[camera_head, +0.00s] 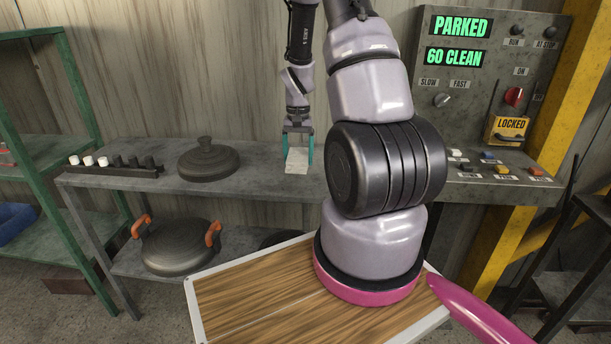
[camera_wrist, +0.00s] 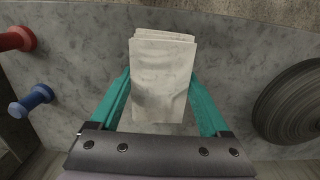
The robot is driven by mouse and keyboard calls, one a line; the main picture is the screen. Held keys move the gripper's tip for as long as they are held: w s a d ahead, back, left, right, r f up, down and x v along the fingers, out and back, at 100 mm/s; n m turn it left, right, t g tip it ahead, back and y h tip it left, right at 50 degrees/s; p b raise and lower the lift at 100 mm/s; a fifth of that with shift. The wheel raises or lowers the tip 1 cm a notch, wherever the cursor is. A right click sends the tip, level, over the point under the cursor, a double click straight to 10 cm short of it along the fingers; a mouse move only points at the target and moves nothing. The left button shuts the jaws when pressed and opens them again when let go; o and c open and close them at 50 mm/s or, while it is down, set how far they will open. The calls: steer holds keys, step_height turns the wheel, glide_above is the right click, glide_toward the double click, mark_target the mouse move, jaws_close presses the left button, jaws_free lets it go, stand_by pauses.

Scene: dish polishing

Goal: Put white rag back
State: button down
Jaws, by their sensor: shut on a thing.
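The white rag (camera_head: 297,160) is a folded, slightly grey block of cloth at the middle of the grey shelf (camera_head: 262,178). My gripper (camera_head: 298,148) points down, with its teal fingers on either side of the rag and shut on it. In the wrist view, the rag (camera_wrist: 163,80) fills the space between the teal fingers of my gripper (camera_wrist: 162,95), with the grey shelf top around it. I cannot tell whether the rag touches the shelf or hangs just above it.
A dark round lid (camera_head: 208,160) and a rack of small white and black pieces (camera_head: 115,165) stand left on the shelf. A pot with orange handles (camera_head: 177,247) sits below. Red (camera_wrist: 17,39) and blue (camera_wrist: 32,101) knobbed pieces show in the wrist view. A control panel (camera_head: 490,90) stands right.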

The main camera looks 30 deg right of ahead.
steer(key=shift+f, duration=2.95)
steer(key=shift+a+f, duration=0.1)
steer(key=shift+f, duration=0.05)
jaws_free()
steer(key=r, duration=1.2)
steer(key=shift+w+d+r, duration=0.2)
steer(key=shift+w, duration=0.2)
step_height(320, 180, up, 10)
steer(key=t, duration=0.2)
glide_above(298, 181)
steer(key=s+a, duration=0.1)
steer(key=a, duration=0.2)
steer(key=s+a+r+n+t+y, duration=0.1)
steer(key=s+a+r+t, duration=0.1)
steer(key=s+a+r, duration=0.3)
steer(key=s+a+r+n+t, duration=0.1)
steer(key=s+a+r+t, duration=0.2)
steer(key=s+r, duration=1.1)
steer(key=shift+a+n+t+y, duration=0.3)
steer(key=shift+a+n+y, duration=0.1)
steer(key=shift+a, duration=0.8)
